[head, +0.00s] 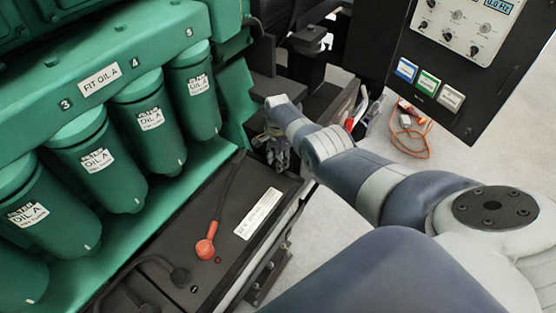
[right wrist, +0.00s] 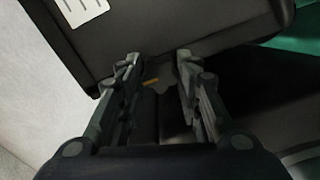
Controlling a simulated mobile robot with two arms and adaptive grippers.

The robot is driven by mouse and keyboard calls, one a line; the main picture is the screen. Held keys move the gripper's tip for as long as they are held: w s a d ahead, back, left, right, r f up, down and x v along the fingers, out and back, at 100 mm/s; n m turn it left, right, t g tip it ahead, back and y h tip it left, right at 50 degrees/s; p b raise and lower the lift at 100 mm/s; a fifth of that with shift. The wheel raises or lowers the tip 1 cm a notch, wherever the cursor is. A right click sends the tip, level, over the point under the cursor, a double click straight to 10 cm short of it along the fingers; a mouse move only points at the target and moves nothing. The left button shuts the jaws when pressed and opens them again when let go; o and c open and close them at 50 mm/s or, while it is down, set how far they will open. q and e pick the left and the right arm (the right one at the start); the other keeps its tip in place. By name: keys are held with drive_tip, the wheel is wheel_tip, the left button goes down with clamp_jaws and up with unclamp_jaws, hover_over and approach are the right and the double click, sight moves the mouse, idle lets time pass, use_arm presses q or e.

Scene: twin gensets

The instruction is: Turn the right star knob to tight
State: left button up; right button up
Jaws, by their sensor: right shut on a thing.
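My right gripper (head: 277,150) is at the end of the battery box, beside the green engine, in the head view. In the right wrist view its two fingers (right wrist: 160,88) stand on either side of a dark, shadowed part and are shut on it. I take this part to be the right star knob (right wrist: 162,76); its shape is mostly hidden between the fingers. A small yellow mark shows by the fingertips. In the head view the gripper and wrist hide the knob. My left gripper is not in view.
The black battery box (head: 225,215) has a red-capped terminal (head: 206,246) and cables. Green oil filters (head: 105,165) line the left. A black control panel (head: 465,60) hangs at the upper right. An orange cable (head: 410,140) lies on the pale floor, which has free room.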

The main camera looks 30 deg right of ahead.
drive_tip(key=o, duration=0.8)
drive_tip(key=shift+c, duration=0.2)
drive_tip(key=shift+r, duration=0.1)
wheel_tip(320, 180, up, 12)
idle(0.7)
